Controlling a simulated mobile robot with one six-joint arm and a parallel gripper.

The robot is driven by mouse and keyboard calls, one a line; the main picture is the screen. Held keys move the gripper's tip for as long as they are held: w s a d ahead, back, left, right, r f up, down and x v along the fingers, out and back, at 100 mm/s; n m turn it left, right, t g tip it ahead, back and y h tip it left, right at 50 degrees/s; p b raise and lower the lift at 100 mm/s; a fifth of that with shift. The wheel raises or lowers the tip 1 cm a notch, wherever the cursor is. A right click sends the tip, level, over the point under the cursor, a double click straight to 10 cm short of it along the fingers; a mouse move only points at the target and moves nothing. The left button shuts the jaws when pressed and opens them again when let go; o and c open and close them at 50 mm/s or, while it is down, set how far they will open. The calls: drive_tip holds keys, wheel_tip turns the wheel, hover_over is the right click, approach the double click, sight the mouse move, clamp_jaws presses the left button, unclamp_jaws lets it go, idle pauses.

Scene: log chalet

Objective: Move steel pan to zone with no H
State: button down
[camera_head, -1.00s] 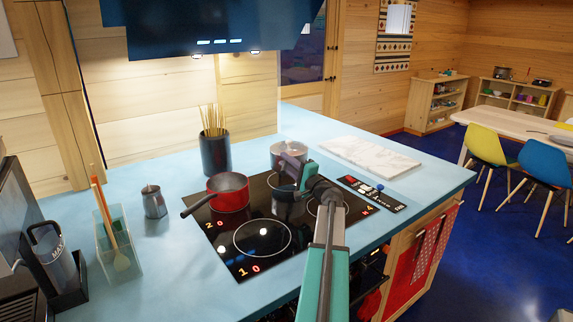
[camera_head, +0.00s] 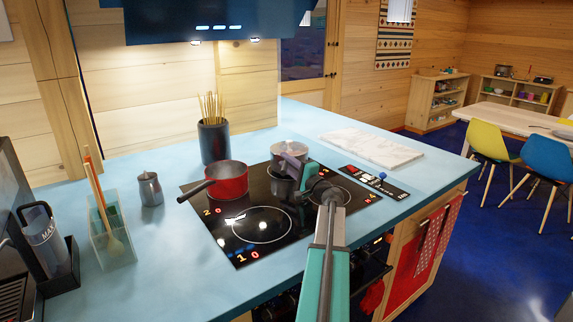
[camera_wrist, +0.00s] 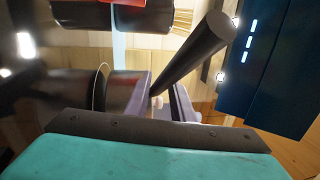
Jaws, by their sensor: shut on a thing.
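My gripper (camera_head: 296,172) is shut on the dark handle (camera_wrist: 190,60) of the steel pan. The steel pan (camera_head: 290,150) hangs level a little above the back right part of the black hob (camera_head: 208,225); its dark reflection shows below it. In the wrist view the steel pan (camera_wrist: 127,88) is just beyond my fingers, with a narrow gap over the hob. A red H-like mark shows by the right front zone (camera_head: 330,194), partly covered by my gripper. The back right mark is too small to read.
A red pan (camera_head: 230,181) stands on the back left zone, left of the steel pan. The front left zone (camera_head: 261,225) is empty. A dark utensil pot (camera_head: 215,143) stands behind the hob, a marble board (camera_head: 372,148) to the right. The blue hood (camera_head: 215,22) hangs above.

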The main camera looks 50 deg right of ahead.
drive_tip(key=shift+f+b, duration=0.35)
drive_tip(key=shift+b, duration=0.3)
idle(0.8)
